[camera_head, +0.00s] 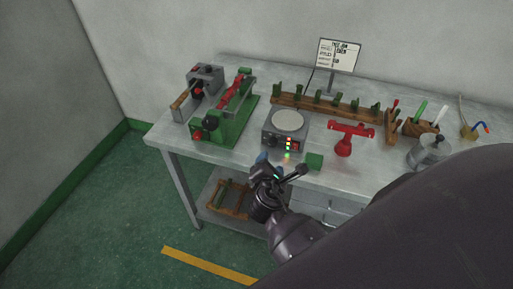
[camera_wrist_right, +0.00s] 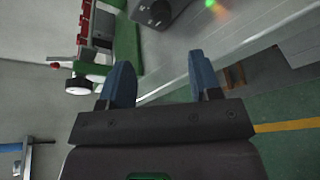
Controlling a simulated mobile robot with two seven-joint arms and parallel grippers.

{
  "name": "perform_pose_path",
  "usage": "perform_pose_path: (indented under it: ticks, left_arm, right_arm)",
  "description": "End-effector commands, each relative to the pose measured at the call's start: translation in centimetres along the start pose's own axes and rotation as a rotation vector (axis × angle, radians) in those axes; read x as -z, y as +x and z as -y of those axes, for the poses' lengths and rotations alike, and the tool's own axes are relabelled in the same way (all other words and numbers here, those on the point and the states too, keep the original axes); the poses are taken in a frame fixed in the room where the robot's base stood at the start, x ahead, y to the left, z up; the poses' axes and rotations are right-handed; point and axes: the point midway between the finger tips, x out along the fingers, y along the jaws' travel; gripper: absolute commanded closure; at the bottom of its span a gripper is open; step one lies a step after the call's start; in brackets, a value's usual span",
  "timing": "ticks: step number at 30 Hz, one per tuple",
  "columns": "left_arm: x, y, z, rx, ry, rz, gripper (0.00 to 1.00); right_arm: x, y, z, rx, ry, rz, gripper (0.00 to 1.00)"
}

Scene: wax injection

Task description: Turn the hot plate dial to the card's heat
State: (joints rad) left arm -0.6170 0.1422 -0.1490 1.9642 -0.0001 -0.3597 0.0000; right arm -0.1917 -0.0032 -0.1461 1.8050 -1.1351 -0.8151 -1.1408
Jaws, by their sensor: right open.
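The hot plate (camera_head: 299,133) is a grey box with a round pale top, standing near the table's front edge. Its dark dial (camera_head: 271,140) is at the left of its front face, beside lit red and green lights. The card (camera_head: 338,54) stands upright on a post at the back; its writing is too small to read surely. My right gripper (camera_head: 281,166) is open and empty, just in front of and below the hot plate, apart from it. In the right wrist view its blue fingers (camera_wrist_right: 160,82) are spread, with part of the hot plate (camera_wrist_right: 157,11) at the top edge. My left gripper is out of view.
A green and red press (camera_head: 225,122) stands left of the hot plate on the metal table (camera_head: 185,143). A red stand (camera_head: 345,143) and a small green block (camera_head: 315,160) are to its right. A wooden rack (camera_head: 330,107) runs behind. Open floor lies in front.

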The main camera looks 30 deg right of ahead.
Motion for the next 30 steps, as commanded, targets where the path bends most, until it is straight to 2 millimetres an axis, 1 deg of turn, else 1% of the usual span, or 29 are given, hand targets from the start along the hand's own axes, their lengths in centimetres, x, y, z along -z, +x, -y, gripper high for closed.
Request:
perform_pose_path:
  ticks: [4, 8, 11, 18, 21, 25, 30]
  left_arm:
    - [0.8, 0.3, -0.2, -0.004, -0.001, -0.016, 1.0]
    - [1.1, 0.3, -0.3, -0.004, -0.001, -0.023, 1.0]
    - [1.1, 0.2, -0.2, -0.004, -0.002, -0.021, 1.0]
    - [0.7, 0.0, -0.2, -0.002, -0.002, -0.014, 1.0]
    - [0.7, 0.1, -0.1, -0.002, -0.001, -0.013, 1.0]
    - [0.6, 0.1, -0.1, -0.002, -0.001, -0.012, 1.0]
    - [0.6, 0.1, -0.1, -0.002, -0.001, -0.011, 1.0]
  right_arm:
    - [0.0, 0.2, 0.1, 0.004, -0.048, 0.0, 0.42]
    - [0.0, 1.2, 0.0, 0.003, -0.051, 0.0, 0.42]
    - [0.0, 2.6, -0.1, 0.003, -0.05, -0.001, 0.42]
    - [0.1, 6.8, 0.0, 0.004, -0.049, -0.002, 0.42]
    - [0.0, 8.2, 0.0, 0.003, -0.048, -0.002, 0.42]
    - [0.1, 9.7, 0.1, 0.004, -0.048, -0.003, 0.42]
    - [0.1, 10.7, 0.1, 0.004, -0.048, -0.004, 0.42]
